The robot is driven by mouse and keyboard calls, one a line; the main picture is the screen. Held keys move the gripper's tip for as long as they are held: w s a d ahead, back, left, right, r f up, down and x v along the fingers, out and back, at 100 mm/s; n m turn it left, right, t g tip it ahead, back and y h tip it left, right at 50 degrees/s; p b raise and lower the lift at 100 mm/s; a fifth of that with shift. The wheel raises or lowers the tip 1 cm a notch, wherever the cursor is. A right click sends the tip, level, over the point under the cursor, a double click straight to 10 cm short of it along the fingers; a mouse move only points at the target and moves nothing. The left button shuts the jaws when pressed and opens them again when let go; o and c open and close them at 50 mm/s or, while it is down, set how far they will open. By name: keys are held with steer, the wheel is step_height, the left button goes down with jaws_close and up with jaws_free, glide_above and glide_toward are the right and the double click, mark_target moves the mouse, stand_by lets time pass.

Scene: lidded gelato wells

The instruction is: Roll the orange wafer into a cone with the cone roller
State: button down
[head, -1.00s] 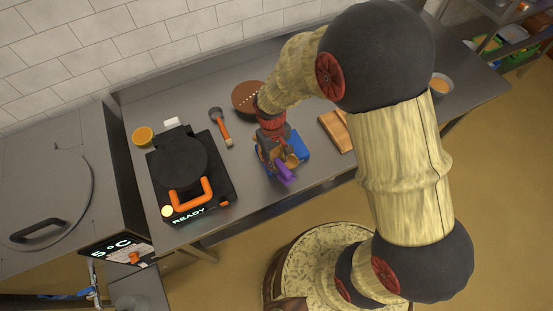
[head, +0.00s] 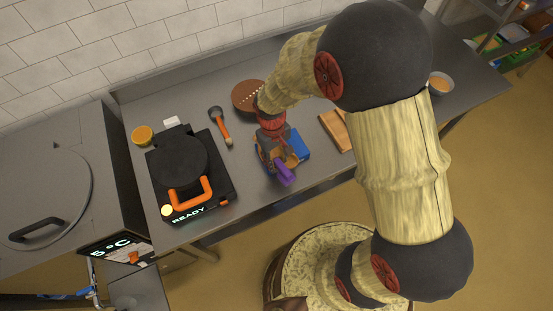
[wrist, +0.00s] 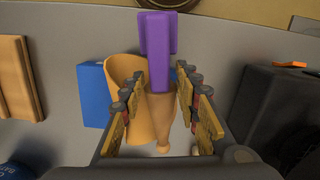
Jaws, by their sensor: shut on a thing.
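The cone roller has a purple handle (wrist: 158,45) and a tan cone (wrist: 160,115) that narrows toward my wrist. My gripper (wrist: 161,88) has one finger on each side of the roller and is shut on it. The orange-tan wafer (wrist: 122,98) is a curled sheet left of the cone, partly behind my left finger. It is bent beside the cone; I cannot tell how far it wraps around. A blue block (wrist: 91,92) stands behind the wafer. In the head view the purple handle (head: 284,176) points to the front of the counter, and my gripper hides most of the wafer.
A black iron (head: 180,160) with an orange handle and a READY display stands left. A wooden block (head: 337,130) and a bowl (head: 441,83) are right.

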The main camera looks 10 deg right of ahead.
mark_target(292, 156)
steer(key=shift+f, duration=0.3)
steer(key=shift+w+d+p, duration=0.1)
steer(key=shift+w+d, duration=0.15)
steer(key=shift+d, duration=0.7)
steer(key=shift+w+d+p, duration=0.1)
steer(key=shift+w+d, duration=0.15)
steer(key=shift+d, duration=0.75)
steer(key=shift+w+d+p, duration=0.1)
steer(key=shift+w+d, duration=0.15)
steer(key=shift+d, duration=0.7)
stand_by(2.4)
steer(key=shift+r, duration=0.1)
stand_by(0.4)
steer(key=shift+r+p, duration=0.45)
steer(key=shift+r, duration=0.05)
steer(key=s+d+r+p, duration=0.1)
steer(key=s+d+p, duration=0.2)
steer(key=s, duration=1.3)
steer(key=shift+s+d, duration=0.15)
steer(key=shift+d, duration=0.65)
